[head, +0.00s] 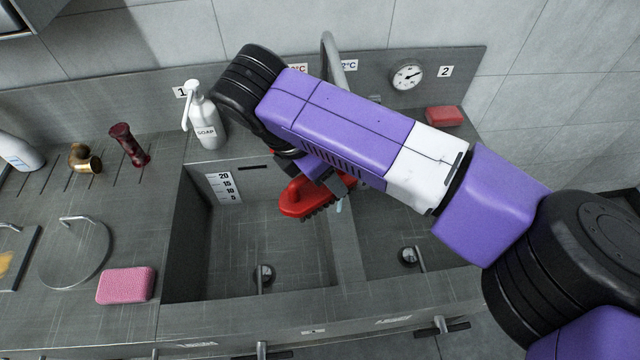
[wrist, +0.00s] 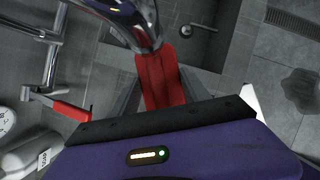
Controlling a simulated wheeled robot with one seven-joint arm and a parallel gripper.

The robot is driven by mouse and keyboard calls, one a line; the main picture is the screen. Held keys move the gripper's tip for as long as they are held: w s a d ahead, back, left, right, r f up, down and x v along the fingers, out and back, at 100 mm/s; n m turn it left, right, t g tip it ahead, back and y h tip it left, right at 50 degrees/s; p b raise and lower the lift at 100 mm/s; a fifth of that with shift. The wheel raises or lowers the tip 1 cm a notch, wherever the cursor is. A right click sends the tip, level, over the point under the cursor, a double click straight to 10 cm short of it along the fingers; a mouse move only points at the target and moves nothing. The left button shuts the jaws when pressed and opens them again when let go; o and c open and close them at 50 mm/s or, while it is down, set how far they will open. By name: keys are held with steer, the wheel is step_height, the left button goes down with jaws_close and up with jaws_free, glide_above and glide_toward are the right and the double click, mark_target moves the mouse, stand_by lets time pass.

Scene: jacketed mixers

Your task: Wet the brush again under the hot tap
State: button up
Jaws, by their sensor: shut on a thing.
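The red brush (head: 298,200) with dark bristles pointing down is in my gripper (head: 338,184), over the left basin near the divider. In the wrist view its red handle (wrist: 160,80) lies between the grey fingers, with the chrome tap spout (wrist: 132,22) close above its far end. I cannot tell whether they touch. In the head view the tap's curved pipe (head: 332,58) rises behind my arm, which hides the rest. A red lever (wrist: 62,108) shows at the left of the wrist view. A small pale streak (head: 338,206) hangs beside the brush; whether it is water is unclear.
The left basin (head: 240,245) and the right basin (head: 385,235) look empty apart from drains. A soap bottle (head: 206,122) stands behind the left basin. A pink sponge (head: 126,286) lies left, a red sponge (head: 444,116) at the back right, near a round gauge (head: 407,75).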

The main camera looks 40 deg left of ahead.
mark_target(301, 206)
steer(key=shift+s+d+p, duration=0.1)
steer(key=shift+s+p, duration=1.9)
steer(key=shift+s, duration=1.9)
steer(key=s+r, duration=0.4)
steer(key=s, duration=0.1)
steer(key=shift+d, duration=0.1)
